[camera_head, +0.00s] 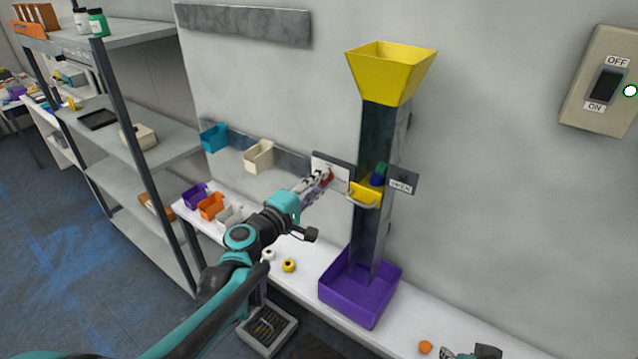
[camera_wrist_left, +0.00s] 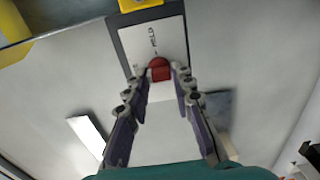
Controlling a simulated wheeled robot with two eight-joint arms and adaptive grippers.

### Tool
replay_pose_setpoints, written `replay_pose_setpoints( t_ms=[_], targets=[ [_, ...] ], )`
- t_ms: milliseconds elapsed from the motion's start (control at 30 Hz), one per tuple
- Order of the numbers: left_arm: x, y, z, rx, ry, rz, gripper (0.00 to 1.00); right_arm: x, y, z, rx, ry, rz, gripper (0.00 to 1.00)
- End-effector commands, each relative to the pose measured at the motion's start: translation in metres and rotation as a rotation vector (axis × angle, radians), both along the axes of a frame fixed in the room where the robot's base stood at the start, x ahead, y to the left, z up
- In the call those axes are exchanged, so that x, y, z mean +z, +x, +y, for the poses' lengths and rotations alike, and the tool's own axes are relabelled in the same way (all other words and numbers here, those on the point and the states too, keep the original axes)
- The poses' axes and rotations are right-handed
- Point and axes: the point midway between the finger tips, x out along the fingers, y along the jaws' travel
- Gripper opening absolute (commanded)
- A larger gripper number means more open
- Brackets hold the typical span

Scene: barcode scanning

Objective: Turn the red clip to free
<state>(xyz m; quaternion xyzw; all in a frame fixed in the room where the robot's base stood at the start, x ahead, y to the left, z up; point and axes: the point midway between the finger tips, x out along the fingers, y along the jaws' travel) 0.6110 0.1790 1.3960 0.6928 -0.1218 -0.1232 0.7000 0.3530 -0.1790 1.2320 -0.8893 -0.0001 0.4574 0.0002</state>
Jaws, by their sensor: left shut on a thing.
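The red clip (camera_head: 328,177) sits on a white, dark-edged plate (camera_head: 322,163) to the left of the tall dark chute. In the left wrist view the red clip (camera_wrist_left: 160,69) has a rounded top and sits between my fingertips. The lettering above it on the plate (camera_wrist_left: 145,45) looks like "HELD"; any other lettering is too small or covered. My left gripper (camera_head: 322,178) is shut on the red clip, with a finger on either side. My right gripper (camera_head: 470,353) is only partly in view at the bottom edge, and its opening cannot be told.
The dark chute (camera_head: 378,135) carries a yellow funnel (camera_head: 385,75), a yellow handled piece (camera_head: 364,195) and a small sign (camera_head: 402,183). A purple bin (camera_head: 345,300) stands below. A switch box (camera_head: 605,85) hangs right.

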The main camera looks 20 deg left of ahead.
Motion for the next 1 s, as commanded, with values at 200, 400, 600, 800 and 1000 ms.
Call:
replay_pose_setpoints(
  t_ms=[200,400,600,800,1000],
  targets=[
    [-0.001,0.000,0.000,0.001,-0.004,0.003,0.00,0.000,0.000,0.000,0.000,0.000,0.000,0.40],
    [-0.001,0.000,0.000,0.001,-0.003,0.002,0.00,0.000,0.000,0.000,0.000,0.000,0.000,0.40],
    [0.000,0.000,0.000,0.000,-0.004,0.001,0.44,0.000,0.000,0.000,0.000,0.000,0.000,0.40],
    [0.000,-0.002,0.001,0.001,-0.004,0.001,0.44,0.000,0.000,0.000,0.000,0.000,0.000,0.40],
    [0.000,-0.026,0.010,0.004,-0.004,0.001,0.44,0.000,0.000,0.000,0.000,0.000,0.000,0.40]
  ],
)
